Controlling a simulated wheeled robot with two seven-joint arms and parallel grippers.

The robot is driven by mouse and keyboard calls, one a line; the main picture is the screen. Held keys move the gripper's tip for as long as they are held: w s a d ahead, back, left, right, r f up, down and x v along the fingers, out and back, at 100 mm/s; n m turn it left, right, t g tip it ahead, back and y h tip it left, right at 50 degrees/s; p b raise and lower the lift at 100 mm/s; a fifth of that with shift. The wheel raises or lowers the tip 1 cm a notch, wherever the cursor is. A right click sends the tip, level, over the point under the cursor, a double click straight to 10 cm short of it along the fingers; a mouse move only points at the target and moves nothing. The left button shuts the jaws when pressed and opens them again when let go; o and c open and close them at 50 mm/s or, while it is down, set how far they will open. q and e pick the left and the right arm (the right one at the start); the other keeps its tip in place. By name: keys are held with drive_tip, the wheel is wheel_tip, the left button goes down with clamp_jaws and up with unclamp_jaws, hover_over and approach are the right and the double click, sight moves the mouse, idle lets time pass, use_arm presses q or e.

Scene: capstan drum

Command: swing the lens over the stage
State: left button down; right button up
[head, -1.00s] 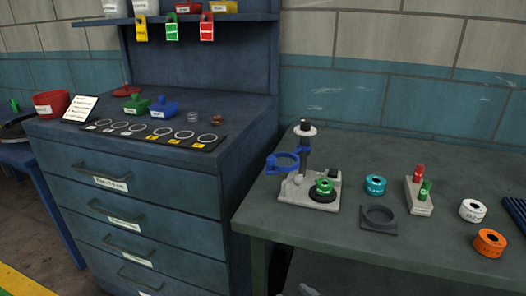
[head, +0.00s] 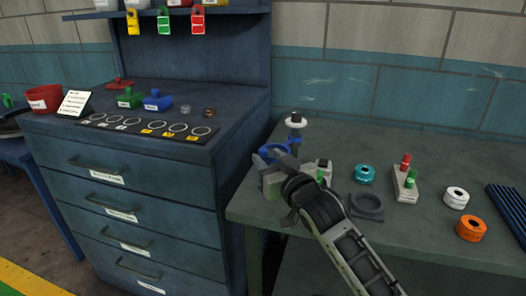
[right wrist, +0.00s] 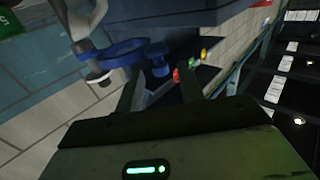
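The blue lens ring (head: 267,151) is on a post (head: 295,134) with a white disc near its top. The ring points left, off to the side of the stage; it also shows in the right wrist view (right wrist: 108,52), with a blue knob (right wrist: 157,55) on its outer side. The stage base and its green piece (head: 321,175) are mostly hidden behind my right arm. My right gripper (head: 277,171) is at the ring in the head view. In the right wrist view its fingers (right wrist: 160,90) are apart, with the knob just beyond their tips. Contact is unclear. My left gripper is out of view.
On the table right of the stage are a teal ring (head: 364,174), a dark holder (head: 367,205), a block with red and green pegs (head: 405,186), a white ring (head: 456,197) and an orange ring (head: 471,228). A blue drawer cabinet (head: 150,200) stands close on the left.

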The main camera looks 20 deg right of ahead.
sight(265, 154)
drive_tip(key=shift+w+a, duration=0.15)
drive_tip(key=shift+w, duration=0.75)
drive_tip(key=shift+w+a, duration=0.15)
drive_tip(key=shift+w, duration=0.75)
clamp_jaws()
drive_tip(key=shift+s+d, duration=0.1)
